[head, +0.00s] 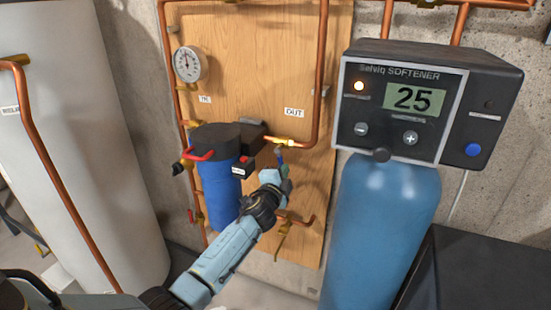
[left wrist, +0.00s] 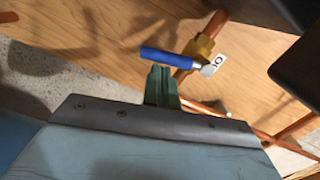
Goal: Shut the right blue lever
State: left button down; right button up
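The right blue lever (left wrist: 165,57) has a slim blue handle on a brass valve (left wrist: 203,47) with a small white tag. In the left wrist view the handle points left from the valve, across the copper pipe. In the head view the lever (head: 280,157) is small, below the OUT label and partly hidden by my gripper. My left gripper (head: 282,177) is just below the lever. In the left wrist view its green fingertips (left wrist: 162,72) look closed together, close under the handle; I cannot tell whether they touch it. My right gripper is out of view.
A blue filter housing (head: 218,180) with a red lever (head: 200,156) stands left of my gripper. A blue softener tank (head: 380,230) with its control head (head: 425,100) stands to the right. Copper pipes and a gauge (head: 190,63) sit on the wooden panel (head: 255,60).

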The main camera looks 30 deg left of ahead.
pick_arm(q)
jog(key=m, duration=0.2)
jog(key=a+m+b, duration=0.1)
jog(key=shift+a+f+m, duration=0.15)
jog(key=shift+f+m, duration=0.2)
jog(key=shift+m, duration=0.05)
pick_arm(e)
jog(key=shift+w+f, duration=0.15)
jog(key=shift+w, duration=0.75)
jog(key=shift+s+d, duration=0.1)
